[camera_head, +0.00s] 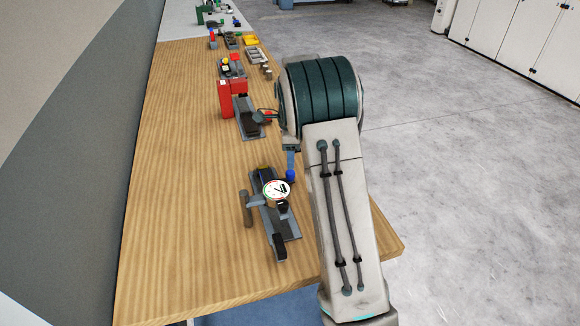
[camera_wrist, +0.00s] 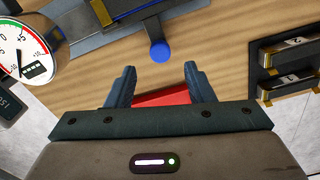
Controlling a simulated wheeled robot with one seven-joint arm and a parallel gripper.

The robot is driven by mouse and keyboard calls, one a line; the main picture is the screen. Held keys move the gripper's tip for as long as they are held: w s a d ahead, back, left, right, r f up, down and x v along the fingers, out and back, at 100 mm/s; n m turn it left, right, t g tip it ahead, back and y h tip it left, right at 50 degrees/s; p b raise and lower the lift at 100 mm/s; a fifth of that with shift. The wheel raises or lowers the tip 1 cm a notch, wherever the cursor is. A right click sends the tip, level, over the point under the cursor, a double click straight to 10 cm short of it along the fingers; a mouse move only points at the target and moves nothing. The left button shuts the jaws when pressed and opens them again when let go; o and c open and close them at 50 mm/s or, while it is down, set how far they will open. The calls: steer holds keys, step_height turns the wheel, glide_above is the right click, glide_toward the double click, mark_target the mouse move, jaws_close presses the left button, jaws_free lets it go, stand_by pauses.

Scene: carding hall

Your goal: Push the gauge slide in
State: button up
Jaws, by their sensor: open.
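The gauge fixture (camera_head: 270,212) sits on the near part of the wooden bench, with a round white dial (camera_head: 276,190) on it. In the wrist view the dial (camera_wrist: 24,50) is at the left edge. A blue round knob (camera_head: 290,175) sticks out at the fixture's side. In the wrist view the knob (camera_wrist: 160,51) is at the end of a short grey rod on the fixture. My gripper (camera_wrist: 160,86) is open, its fingertips just short of the knob and apart from it. In the head view my arm hides most of the gripper.
A red part (camera_wrist: 162,97) shows between and below my fingers in the wrist view. A black holder with numbered plates (camera_wrist: 288,66) is at the right there. A red block (camera_head: 231,95) and another fixture (camera_head: 248,120) stand farther along the bench. The bench's left side is clear.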

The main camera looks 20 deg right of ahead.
mark_target(290, 172)
step_height(290, 172, down, 6)
steer(key=shift+r+p, duration=0.1)
steer(key=shift+p, duration=0.2)
